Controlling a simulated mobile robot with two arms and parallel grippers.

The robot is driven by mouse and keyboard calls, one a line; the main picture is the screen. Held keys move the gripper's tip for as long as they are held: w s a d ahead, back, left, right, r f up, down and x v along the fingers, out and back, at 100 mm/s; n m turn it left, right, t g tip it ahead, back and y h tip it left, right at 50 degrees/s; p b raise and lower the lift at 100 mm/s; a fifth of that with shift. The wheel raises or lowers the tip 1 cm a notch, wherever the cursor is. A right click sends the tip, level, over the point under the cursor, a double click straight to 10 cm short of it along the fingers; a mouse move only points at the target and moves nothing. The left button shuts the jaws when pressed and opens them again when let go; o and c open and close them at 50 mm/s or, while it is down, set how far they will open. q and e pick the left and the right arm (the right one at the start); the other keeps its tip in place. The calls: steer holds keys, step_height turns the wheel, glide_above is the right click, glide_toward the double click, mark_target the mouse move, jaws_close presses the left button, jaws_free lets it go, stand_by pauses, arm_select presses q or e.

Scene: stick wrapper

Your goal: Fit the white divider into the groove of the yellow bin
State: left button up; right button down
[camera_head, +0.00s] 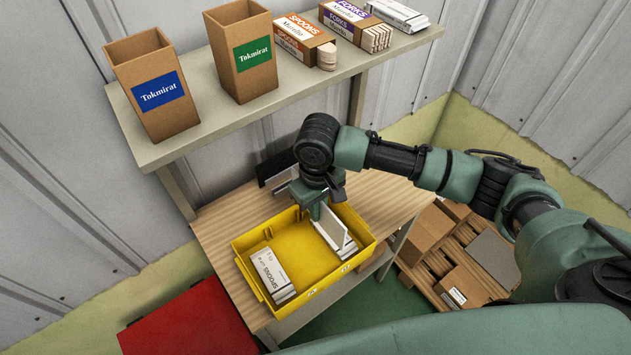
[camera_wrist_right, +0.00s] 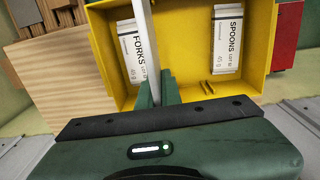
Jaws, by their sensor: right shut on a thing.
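The yellow bin (camera_head: 300,238) sits on the wooden table. The spoons pack (camera_head: 271,272) lies along its left side; in the right wrist view the spoons pack (camera_wrist_right: 226,45) and the forks pack (camera_wrist_right: 131,50) lie apart in the bin. My right gripper (camera_head: 316,212) is over the bin's back wall. In the right wrist view my right gripper (camera_wrist_right: 157,90) is shut on the thin white divider (camera_wrist_right: 149,40), seen edge-on beside the forks pack. My left gripper is out of view.
A shelf (camera_head: 230,107) above the table holds two brown Tokmirat boxes (camera_head: 150,90) and cutlery boxes (camera_head: 305,40). A dark object (camera_head: 277,168) stands behind the bin. Cardboard pieces (camera_head: 450,250) lie low at the right. The table (camera_head: 375,200) is bare right of the bin.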

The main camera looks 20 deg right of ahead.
steer(key=shift+s+d, duration=0.1)
steer(key=shift+s, duration=0.15)
steer(key=shift+s+d+f+b, duration=0.15)
steer(key=shift+f+b, duration=0.2)
steer(key=shift+f, duration=0.75)
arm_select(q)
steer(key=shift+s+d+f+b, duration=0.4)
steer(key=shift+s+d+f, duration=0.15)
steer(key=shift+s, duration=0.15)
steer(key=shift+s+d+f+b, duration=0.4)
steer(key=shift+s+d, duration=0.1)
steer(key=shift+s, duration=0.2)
arm_select(e)
steer(key=shift+f, duration=1.95)
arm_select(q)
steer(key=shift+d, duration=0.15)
arm_select(e)
steer(key=shift+d, duration=0.1)
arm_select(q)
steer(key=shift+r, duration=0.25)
arm_select(e)
steer(key=shift+r, duration=0.1)
